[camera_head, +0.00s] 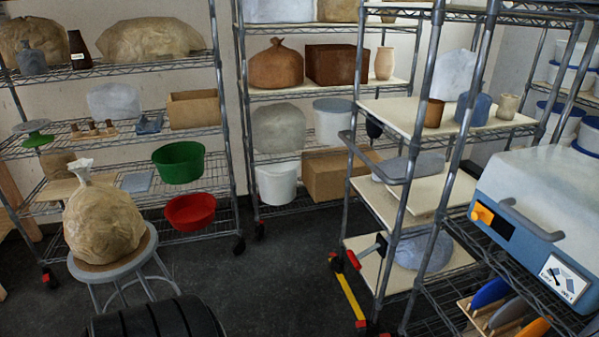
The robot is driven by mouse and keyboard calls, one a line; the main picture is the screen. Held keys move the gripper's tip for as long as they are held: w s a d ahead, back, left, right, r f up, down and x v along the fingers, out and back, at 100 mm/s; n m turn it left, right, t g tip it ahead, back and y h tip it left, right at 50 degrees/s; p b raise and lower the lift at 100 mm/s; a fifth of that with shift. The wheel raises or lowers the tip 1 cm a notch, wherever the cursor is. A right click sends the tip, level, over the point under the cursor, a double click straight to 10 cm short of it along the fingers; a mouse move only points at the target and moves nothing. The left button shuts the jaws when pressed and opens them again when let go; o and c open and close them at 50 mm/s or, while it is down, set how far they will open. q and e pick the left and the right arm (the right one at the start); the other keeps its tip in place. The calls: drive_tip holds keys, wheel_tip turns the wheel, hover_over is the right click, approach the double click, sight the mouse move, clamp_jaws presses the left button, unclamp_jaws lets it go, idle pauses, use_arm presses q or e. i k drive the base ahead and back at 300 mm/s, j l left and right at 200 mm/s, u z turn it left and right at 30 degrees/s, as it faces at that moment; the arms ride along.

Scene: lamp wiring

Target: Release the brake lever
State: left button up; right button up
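A wheeled shelf cart (402,180) with a grey push handle (372,160) stands right of centre. A dark lever with a red grip (354,260) sticks out from the cart's left side at lower-shelf height, tilted down to the left. Below it a yellow bar with red ends (349,295) slants down near the floor. I cannot tell for certain which of these is the brake lever. Neither of my grippers is in view, and nothing touches the lever or the bar.
A stool (118,262) with a wrapped clay bag (100,220) stands at the left. Wire racks with green (179,162) and red (190,210) bowls line the back. A blue-white machine (540,205) fills the right. The dark floor (265,285) in the middle is clear.

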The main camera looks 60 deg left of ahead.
sight(354, 258)
drive_tip(key=u, duration=1.35)
